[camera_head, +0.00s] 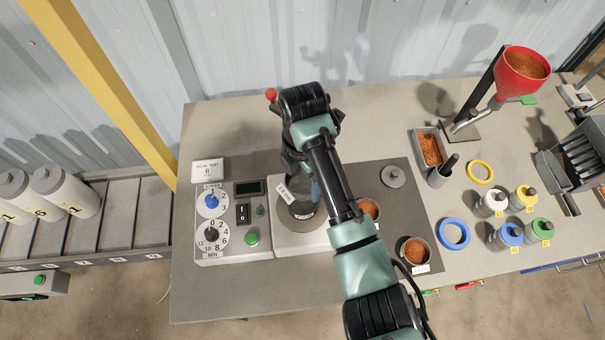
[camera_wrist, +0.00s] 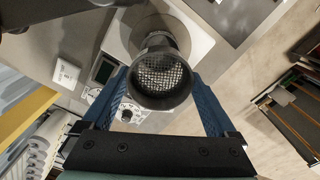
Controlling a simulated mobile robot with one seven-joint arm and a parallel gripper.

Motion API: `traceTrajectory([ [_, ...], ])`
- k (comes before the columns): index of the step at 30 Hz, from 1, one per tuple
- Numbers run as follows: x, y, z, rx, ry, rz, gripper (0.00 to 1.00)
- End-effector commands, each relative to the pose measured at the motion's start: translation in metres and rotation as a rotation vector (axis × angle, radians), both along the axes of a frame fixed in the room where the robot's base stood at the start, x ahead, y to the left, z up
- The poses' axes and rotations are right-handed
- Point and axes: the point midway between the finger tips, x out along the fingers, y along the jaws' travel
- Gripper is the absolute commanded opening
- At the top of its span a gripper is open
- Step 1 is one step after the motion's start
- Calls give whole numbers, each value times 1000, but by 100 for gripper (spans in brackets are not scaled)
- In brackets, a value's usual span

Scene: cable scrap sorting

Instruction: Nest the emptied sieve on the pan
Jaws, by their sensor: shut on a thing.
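My gripper (camera_wrist: 163,82) has its blue fingers on either side of the sieve (camera_wrist: 160,76) and is shut on it. The sieve is a grey cup with a wire mesh bottom; I see no granules on the mesh. In the head view the sieve (camera_head: 281,190), with a white label, is tilted below my wrist and partly hidden by it. A labelled dark vessel, seemingly the pan (camera_head: 303,209), stands under it on the round plate of the shaker (camera_head: 285,222). The arm hides much of both, and I cannot tell whether sieve and pan touch.
The control panel (camera_head: 229,245) with dials and a green button is left of the plate. Two cups of orange granules (camera_head: 413,250) (camera_head: 371,208) and a round lid (camera_head: 393,176) are on the right. A tray (camera_head: 430,148), rings, bottles and red hopper (camera_head: 524,75) stand farther right.

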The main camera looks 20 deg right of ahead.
Motion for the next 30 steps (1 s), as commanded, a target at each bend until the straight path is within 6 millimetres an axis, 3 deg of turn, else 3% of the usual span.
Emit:
traceTrajectory([
  [21,0,-1,-62,-1,0,-2,25],
  [30,0,0,-79,0,-1,-2,25],
])
